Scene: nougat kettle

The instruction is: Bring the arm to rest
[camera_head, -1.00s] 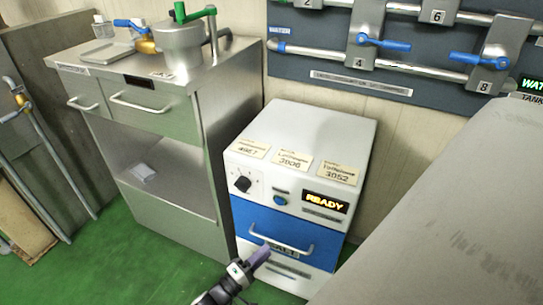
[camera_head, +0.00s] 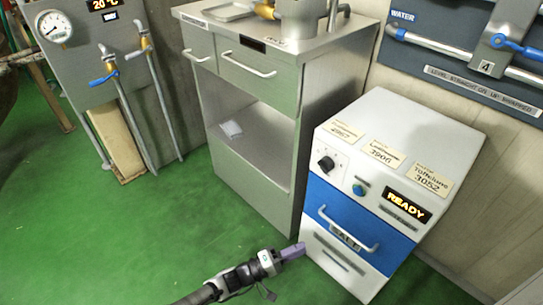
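My gripper (camera_head: 292,252) is at the bottom middle of the head view, at the end of my dark arm. It is low, over the green floor, beside the lower left of the white cabinet (camera_head: 411,137) with the blue drawer (camera_head: 352,222). In the picture its tip appears close to the cabinet's lower front; I cannot tell whether they touch. The fingers are too small and edge-on to tell whether they are open or shut, and I see no object held. The blue drawer looks closed, and the display above it reads READY.
A steel cabinet (camera_head: 297,120) with two drawers and an open shelf stands behind. A grey panel with a gauge and hoses (camera_head: 95,60) is at the left. A blue wall board with pipes (camera_head: 450,60) is at the upper right. The green floor (camera_head: 110,235) is clear at left.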

